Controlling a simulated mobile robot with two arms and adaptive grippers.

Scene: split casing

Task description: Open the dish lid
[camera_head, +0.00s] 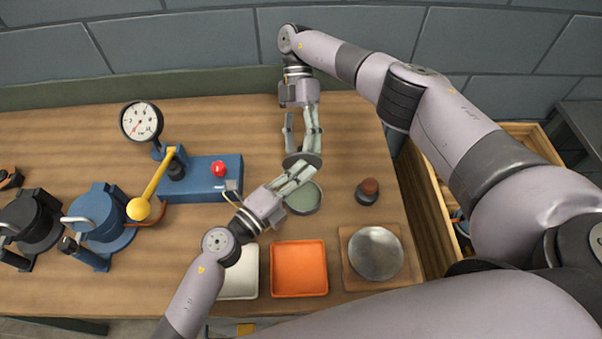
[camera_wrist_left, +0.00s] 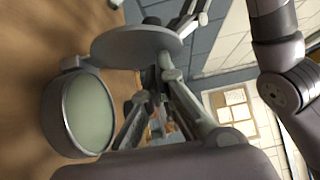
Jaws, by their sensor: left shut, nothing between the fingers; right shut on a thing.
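The round dish (camera_head: 305,199) sits on the wooden table with its pale green inside showing; it also shows in the left wrist view (camera_wrist_left: 88,112). The grey disc-shaped lid (camera_head: 313,159) is off the dish and held above its far side, partly hidden by my grippers. My left gripper (camera_head: 303,171) is shut and empty, between the lid and the dish.
A blue gauge unit (camera_head: 208,190) with a yellow lever (camera_head: 152,185) stands left. A dark red-topped knob (camera_head: 368,190) stands right of the dish. An orange tray (camera_head: 299,282), a white tray (camera_head: 240,284) and a metal plate (camera_head: 375,254) lie in front.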

